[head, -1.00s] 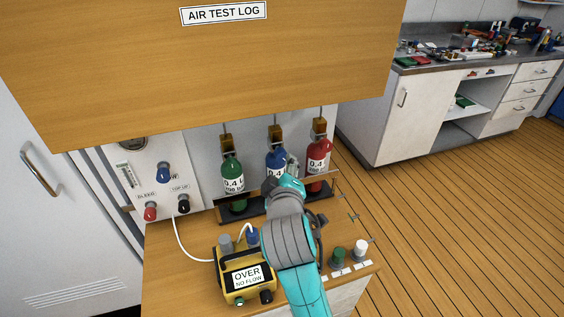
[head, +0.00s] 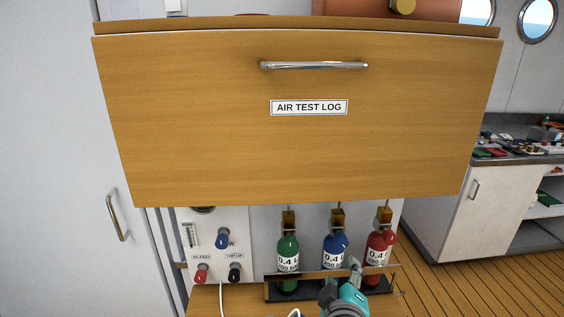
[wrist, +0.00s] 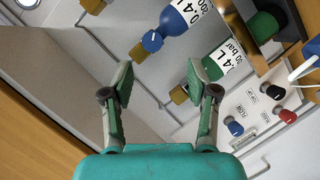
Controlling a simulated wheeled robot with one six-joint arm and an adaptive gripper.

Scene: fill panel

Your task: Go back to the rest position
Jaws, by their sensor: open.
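My gripper (head: 355,272) is in front of the rack of bottles at the bottom of the head view, with my teal wrist below it. In the wrist view my gripper (wrist: 160,85) has its two fingers spread wide with nothing between them. The blue bottle (head: 335,251) stands upright in the rack behind my gripper, the green bottle (head: 288,253) to its left and the red bottle (head: 380,252) to its right. The wrist view shows the blue bottle (wrist: 181,18) and green bottle (wrist: 226,60) beyond the fingers.
A wooden cabinet door labelled AIR TEST LOG (head: 290,160) overhangs the bottles. A panel (head: 218,257) with red, blue and black knobs is left of them. A white locker (head: 60,170) stands at the left. A cluttered workbench (head: 510,158) is at the right, with open floor before it.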

